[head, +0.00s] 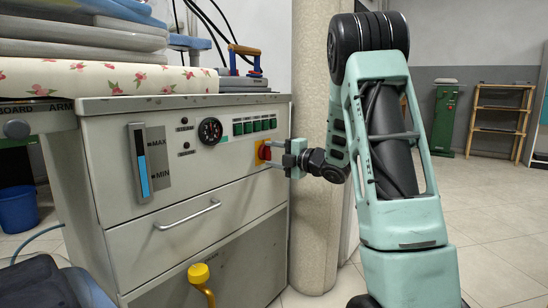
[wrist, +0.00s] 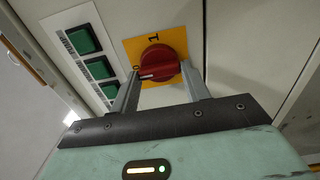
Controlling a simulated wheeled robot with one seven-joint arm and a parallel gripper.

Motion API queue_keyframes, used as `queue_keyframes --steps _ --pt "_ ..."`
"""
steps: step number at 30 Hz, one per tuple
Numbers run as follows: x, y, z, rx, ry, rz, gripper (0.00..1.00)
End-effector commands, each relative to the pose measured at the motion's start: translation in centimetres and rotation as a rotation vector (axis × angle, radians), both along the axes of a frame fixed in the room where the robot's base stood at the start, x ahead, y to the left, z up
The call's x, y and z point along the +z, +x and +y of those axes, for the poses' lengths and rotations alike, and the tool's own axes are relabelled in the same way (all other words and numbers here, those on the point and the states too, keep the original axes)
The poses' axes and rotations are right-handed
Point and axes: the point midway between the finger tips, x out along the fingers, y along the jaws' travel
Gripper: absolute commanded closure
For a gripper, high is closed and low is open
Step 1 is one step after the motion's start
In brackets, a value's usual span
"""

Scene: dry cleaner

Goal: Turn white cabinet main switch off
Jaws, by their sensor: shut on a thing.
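The white cabinet (head: 225,145) stands on the left of the head view, with the red main switch (head: 264,152) on a yellow plate at the right end of its panel. In the wrist view the red knob (wrist: 160,62) sits on its yellow plate (wrist: 133,48), which has a "1" above the knob and a partly hidden mark, seemingly "0", at its left. The knob's white line points left, toward that mark. My gripper (head: 283,152) is at the switch, its fingers shut on the knob's two sides; it also shows in the wrist view (wrist: 161,78).
A round column (head: 316,225) stands just behind my gripper. Open floor lies at right.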

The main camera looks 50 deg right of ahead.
Motion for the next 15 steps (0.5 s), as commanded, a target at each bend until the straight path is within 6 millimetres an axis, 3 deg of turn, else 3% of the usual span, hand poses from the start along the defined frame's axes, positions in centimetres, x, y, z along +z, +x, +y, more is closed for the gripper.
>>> queue_keyframes --steps 7,8,10,15 --pt "-0.19 -0.12 -0.05 -0.001 -0.001 0.005 0.76" --pt "-0.19 -0.12 -0.05 -0.001 -0.001 0.005 0.51" --pt "-0.18 -0.11 -0.05 -0.001 0.000 0.004 0.32" --pt "-0.11 -0.06 -0.03 -0.001 0.000 0.003 0.32"
